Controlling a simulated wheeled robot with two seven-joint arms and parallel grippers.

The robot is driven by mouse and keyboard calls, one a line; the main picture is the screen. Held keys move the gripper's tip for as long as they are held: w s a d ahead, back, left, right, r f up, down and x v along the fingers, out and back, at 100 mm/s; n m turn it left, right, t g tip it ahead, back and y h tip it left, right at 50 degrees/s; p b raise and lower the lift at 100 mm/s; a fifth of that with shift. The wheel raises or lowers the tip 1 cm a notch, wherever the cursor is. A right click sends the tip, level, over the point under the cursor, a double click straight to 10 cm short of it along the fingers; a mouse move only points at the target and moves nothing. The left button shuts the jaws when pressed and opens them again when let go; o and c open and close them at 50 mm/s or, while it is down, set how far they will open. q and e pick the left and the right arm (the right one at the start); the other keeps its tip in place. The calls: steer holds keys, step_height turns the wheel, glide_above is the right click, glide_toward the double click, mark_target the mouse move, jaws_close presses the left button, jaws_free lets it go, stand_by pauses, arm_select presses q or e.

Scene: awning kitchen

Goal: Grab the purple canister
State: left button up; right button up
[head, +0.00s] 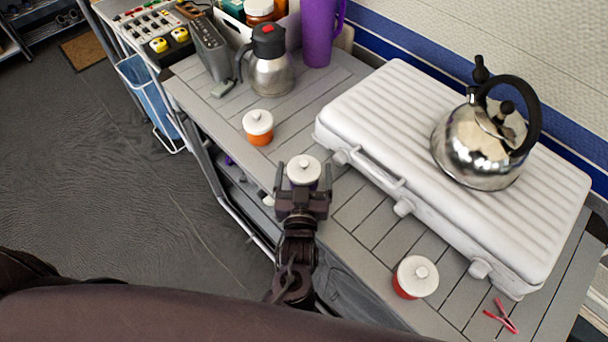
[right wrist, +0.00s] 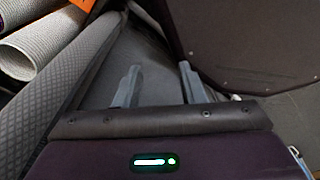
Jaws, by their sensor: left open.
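A canister with a white knobbed lid (head: 304,168) stands upright on the grey slatted counter. Only a dark, purplish sliver of its body shows under the lid; my gripper hides the rest. My left gripper (head: 303,178) is open, with one finger on each side of this canister. I cannot tell whether the fingers touch it. An orange canister (head: 260,138) and a red canister (head: 404,288), both with white lids, stand apart from it. My right gripper (right wrist: 160,85) shows in the right wrist view, its fingers apart with nothing between them.
A white ridged case (head: 385,115) with a steel kettle (head: 475,150) on it lies right of the canister. A steel flask (head: 270,75) and a tall purple jug (head: 317,35) stand farther back. Red tongs (head: 503,316) lie front right. The counter's edge is close on the left.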

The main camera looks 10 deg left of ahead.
arm_select(q)
steer(key=c, duration=1.1)
